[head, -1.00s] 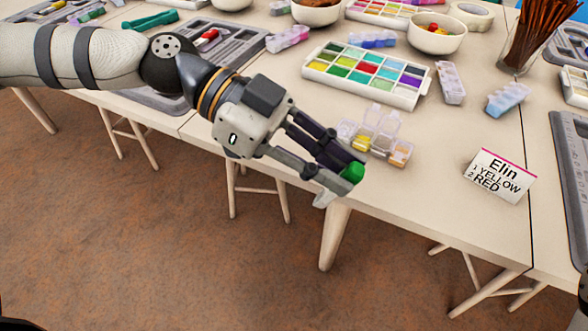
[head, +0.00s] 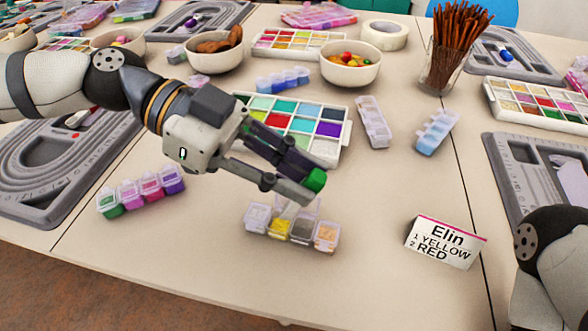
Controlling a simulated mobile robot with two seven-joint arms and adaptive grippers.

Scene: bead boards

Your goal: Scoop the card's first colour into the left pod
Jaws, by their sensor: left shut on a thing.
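The name card (head: 446,243) reads "Elin, 1 YELLOW, 2 RED" and stands at the right front. My left gripper (head: 308,188) is shut on a small tool with a green end (head: 316,181); fingers hide most of it. The gripper is above the table, between the bead palette (head: 345,138) and the pod strip (head: 292,230). The palette's left part is partly hidden behind my gripper. The strip's compartments look pale, yellow, greyish and beige from left to right, with clear lids standing open behind. My right gripper is out of view; only its arm shows at the lower right.
A closed-looking pod strip (head: 142,192) lies at the left. Two more, a clear one (head: 373,122) and a blue one (head: 437,132), lie right of the palette. A bead bowl (head: 351,75) and a stick-filled glass (head: 444,72) stand behind. The front middle is clear.

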